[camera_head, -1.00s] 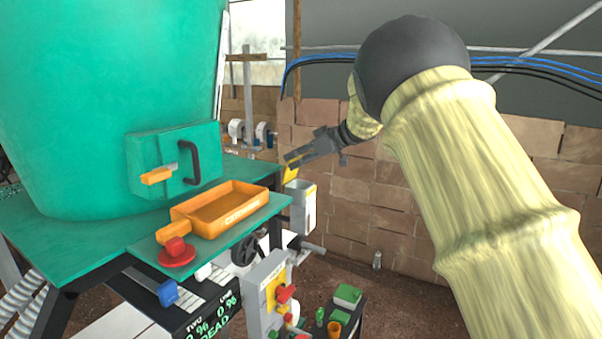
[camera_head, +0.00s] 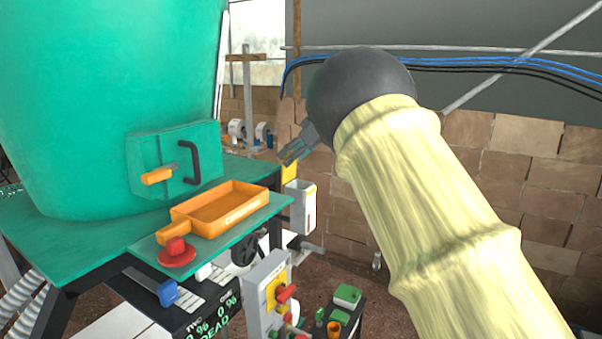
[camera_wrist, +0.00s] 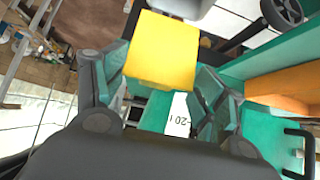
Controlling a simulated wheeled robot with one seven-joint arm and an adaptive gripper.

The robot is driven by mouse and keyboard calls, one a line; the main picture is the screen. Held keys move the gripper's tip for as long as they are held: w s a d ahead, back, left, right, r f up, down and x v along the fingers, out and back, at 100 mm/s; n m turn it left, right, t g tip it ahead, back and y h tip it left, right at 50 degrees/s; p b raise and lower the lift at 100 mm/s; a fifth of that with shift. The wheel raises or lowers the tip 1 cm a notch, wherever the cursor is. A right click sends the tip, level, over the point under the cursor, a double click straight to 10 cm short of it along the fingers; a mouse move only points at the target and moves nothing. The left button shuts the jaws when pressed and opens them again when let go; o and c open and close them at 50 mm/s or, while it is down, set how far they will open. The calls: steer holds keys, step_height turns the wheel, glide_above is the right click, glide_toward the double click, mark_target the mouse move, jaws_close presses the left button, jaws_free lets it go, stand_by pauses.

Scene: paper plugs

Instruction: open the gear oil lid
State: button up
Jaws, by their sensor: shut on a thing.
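The yellow lid (camera_head: 289,173) stands raised at the rear left of a narrow grey box (camera_head: 300,207) with a yellow label, beside the green machine. My gripper (camera_head: 286,160) is at the upper edge of this lid. In the wrist view the lid (camera_wrist: 162,50) is a plain yellow block face between the two dark fingers of my gripper (camera_wrist: 161,76), which are shut on it. The exact contact is partly hidden. My arm covers the right of the head view.
An orange tray (camera_head: 222,209) sits on the green shelf (camera_head: 140,250) left of the box. A grey control box (camera_head: 264,291) with a red knob is below. A brick wall (camera_head: 470,190) stands behind. A low stand with a green-lidded container (camera_head: 347,294) is on the floor side.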

steer(key=shift+a, duration=0.1)
steer(key=shift+w+a+r+g+h, duration=0.15)
steer(key=shift+a+g+h, duration=0.1)
steer(key=shift+a+h, duration=0.2)
steer(key=shift+w+a+f+g+h, duration=0.15)
steer(key=shift+a+g+h, duration=0.15)
steer(key=shift+h, duration=0.15)
steer(key=shift+r, duration=0.15)
steer(key=shift+o, duration=0.9)
